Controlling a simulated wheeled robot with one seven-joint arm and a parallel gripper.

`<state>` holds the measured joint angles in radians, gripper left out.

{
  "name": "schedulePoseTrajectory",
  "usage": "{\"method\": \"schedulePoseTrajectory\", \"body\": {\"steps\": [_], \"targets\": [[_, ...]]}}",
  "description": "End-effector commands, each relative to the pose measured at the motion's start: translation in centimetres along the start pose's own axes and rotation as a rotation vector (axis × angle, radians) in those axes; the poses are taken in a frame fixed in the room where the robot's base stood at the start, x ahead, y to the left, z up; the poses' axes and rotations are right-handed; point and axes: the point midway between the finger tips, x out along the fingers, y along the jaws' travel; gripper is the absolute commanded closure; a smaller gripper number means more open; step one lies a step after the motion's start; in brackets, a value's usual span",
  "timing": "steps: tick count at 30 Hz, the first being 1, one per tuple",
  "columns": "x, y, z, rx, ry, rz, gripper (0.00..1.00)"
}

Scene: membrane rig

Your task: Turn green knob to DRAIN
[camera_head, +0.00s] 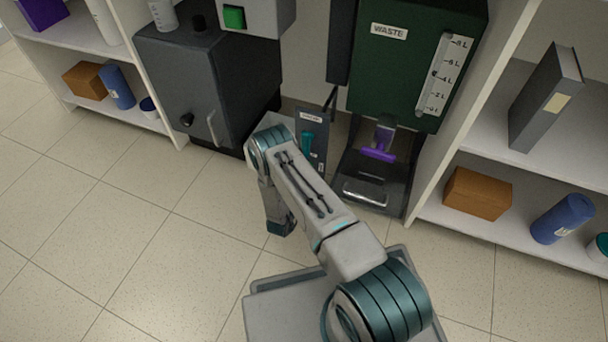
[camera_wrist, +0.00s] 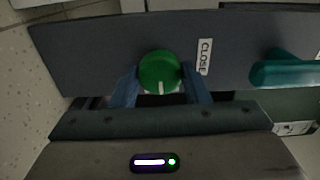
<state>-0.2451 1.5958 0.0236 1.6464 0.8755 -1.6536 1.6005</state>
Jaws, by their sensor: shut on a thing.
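The green knob (camera_wrist: 159,70) sits on a dark grey panel (camera_wrist: 85,50) in the wrist view. Its white pointer mark faces the bottom of that picture. A white label reading CLOSE (camera_wrist: 204,57) is just right of the knob. No DRAIN label is readable. My gripper (camera_wrist: 161,84) has its blue fingers on both sides of the knob and is shut on it. In the head view the panel (camera_head: 313,133) stands between two machines, and my arm hides the knob and my fingers.
A teal handle (camera_wrist: 285,72) sticks out right of the knob. The dark green WASTE tank (camera_head: 405,60) with a purple lever (camera_head: 378,154) stands right of the panel. A dark cabinet (camera_head: 200,85) stands left. Open floor (camera_head: 120,230) lies at left.

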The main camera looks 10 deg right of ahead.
Motion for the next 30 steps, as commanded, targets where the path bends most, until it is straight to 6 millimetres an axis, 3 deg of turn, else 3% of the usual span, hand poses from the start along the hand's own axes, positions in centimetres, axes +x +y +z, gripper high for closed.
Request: {"method": "schedulePoseTrajectory", "body": {"steps": [2, 3, 5, 6, 15, 30], "targets": [[-0.2, 0.0, 0.5, 0.004, -0.010, 0.002, 0.78], [-0.2, 0.0, 0.5, 0.003, -0.010, 0.002, 0.53], [-0.2, 0.0, 0.4, 0.003, -0.008, 0.001, 0.36], [-0.1, 0.0, 0.3, 0.002, -0.007, 0.001, 0.35], [-0.1, 0.0, -0.2, -0.001, 0.003, 0.002, 0.35], [-5.1, -0.1, -0.1, -0.004, 0.000, 0.002, 0.35]]}}
